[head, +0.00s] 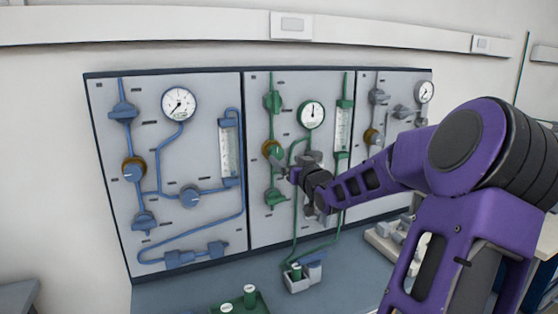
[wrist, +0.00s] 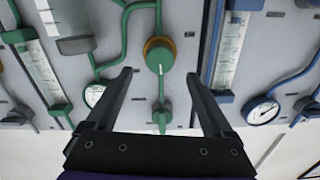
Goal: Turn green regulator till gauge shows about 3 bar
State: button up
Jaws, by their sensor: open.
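The green regulator (head: 271,148), a round knob with a brass ring, sits on the middle panel; it also shows in the wrist view (wrist: 159,56). My gripper (head: 283,166) is in front of the panel, close to the regulator at its lower right. In the wrist view my open gripper (wrist: 159,74) has its empty fingers apart, with the regulator between and just beyond the tips. I cannot tell the remaining depth. The green-rimmed gauge (head: 311,114) is up and right of the regulator; its needle points roughly upward, but its numbers are too small to read.
A green valve (head: 275,197) is below the regulator, another (head: 273,102) above. A flow tube (head: 342,127) stands right of the gauge. The blue panel (head: 103,100) is left, a grey panel right. Several small items stand on the bench below.

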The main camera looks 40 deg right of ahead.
aim_at(278, 154)
jog(key=x, duration=0.6)
jog(key=shift+d, duration=0.1)
jog(key=shift+c, duration=0.2)
jog(key=c, duration=1.3)
jog(key=shift+c, duration=0.2)
jog(key=shift+n, duration=0.3)
jog(key=o, duration=1.4)
jog(key=p+v, duration=0.3)
jog(key=v, duration=1.4)
jog(key=shift+s+a, duration=0.2)
jog(key=shift+a, duration=0.05)
